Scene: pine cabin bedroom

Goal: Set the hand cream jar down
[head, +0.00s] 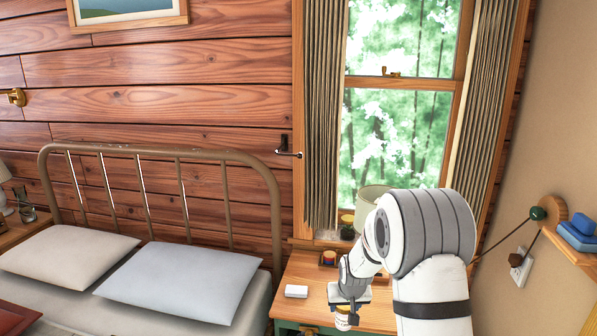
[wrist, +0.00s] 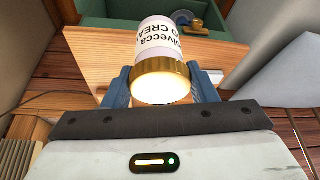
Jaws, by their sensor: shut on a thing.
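The hand cream jar (wrist: 160,42) has a white label with dark print and a gold lid. In the wrist view it is between the two blue fingers of my gripper (wrist: 163,90), which are shut on it, with the lid end nearest the camera. In the head view my gripper (head: 346,306) holds the jar (head: 343,323) low at the front of the wooden bedside table (head: 300,312). My arm hides part of the tabletop. I cannot tell whether the jar touches any surface.
A small white box (head: 296,291) lies on the tabletop to the left of my gripper. A lamp (head: 373,201), a small potted plant (head: 347,228) and a small red-and-yellow item (head: 329,258) are towards the window. The bed with a pillow (head: 180,283) is to the left.

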